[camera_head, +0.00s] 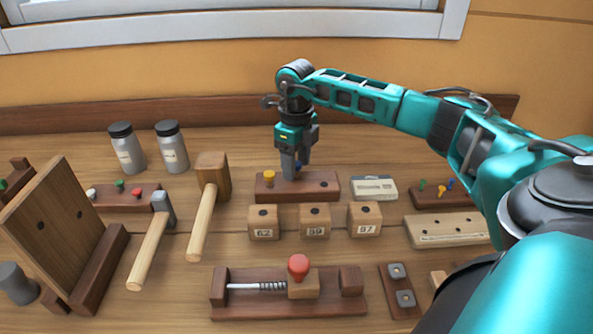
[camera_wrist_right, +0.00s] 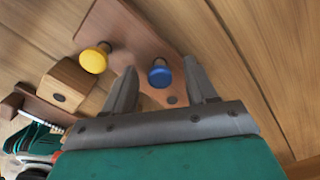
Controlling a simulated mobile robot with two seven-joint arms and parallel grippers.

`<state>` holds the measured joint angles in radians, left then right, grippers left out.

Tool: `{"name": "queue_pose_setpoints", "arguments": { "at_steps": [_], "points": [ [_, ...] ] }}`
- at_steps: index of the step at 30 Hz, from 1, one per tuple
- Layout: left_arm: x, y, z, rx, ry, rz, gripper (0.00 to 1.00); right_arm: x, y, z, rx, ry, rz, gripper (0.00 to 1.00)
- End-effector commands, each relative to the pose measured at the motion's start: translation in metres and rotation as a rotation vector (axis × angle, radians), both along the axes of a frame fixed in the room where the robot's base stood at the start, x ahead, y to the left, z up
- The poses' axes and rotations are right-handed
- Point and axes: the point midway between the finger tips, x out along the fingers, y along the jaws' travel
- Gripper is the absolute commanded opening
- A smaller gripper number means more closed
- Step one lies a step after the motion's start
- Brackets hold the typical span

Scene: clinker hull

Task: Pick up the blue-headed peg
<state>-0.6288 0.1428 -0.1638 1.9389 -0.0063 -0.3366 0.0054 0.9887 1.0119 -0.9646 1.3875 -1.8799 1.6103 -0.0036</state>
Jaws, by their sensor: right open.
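The blue-headed peg (camera_wrist_right: 159,76) stands upright in a dark reddish-brown block (camera_head: 324,183); the block also shows in the right wrist view (camera_wrist_right: 118,28). My right gripper (camera_head: 296,174) points down over this block. In the right wrist view its two open fingers (camera_wrist_right: 161,67) lie on either side of the blue head, with visible gaps and nothing held. In the head view the fingers largely hide this peg. A yellow-headed peg (camera_head: 269,177) stands at the left end of the same block, outside the fingers. My left gripper is not in view.
Numbered wooden blocks (camera_head: 315,221) stand just in front. A small rack (camera_head: 440,197) with coloured pegs and a pale box (camera_head: 374,188) are to the right. A red-knobbed spring fixture (camera_head: 298,267) lies nearer.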

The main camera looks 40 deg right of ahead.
Motion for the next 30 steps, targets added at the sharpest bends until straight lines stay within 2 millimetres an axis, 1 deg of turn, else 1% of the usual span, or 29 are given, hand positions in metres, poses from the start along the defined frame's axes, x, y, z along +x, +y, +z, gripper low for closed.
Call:
{"name": "queue_pose_setpoints", "arguments": {
  "at_steps": [5,6,23,24,30],
  "points": [
    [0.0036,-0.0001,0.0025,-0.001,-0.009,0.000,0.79,0.0003,0.0001,-0.0002,0.000,-0.001,0.000,0.57],
    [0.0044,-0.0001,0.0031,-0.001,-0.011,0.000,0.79,0.0003,0.0001,-0.0002,0.000,-0.001,0.000,0.55],
    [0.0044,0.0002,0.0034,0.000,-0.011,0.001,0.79,0.0004,0.0003,0.0003,0.000,-0.001,0.001,0.01],
    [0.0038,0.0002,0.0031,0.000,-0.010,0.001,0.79,0.0004,0.0003,0.0003,0.000,-0.001,0.001,0.00],
    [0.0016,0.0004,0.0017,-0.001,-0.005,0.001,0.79,0.0004,0.0003,0.0005,0.001,-0.002,0.001,0.00]
  ]
}}
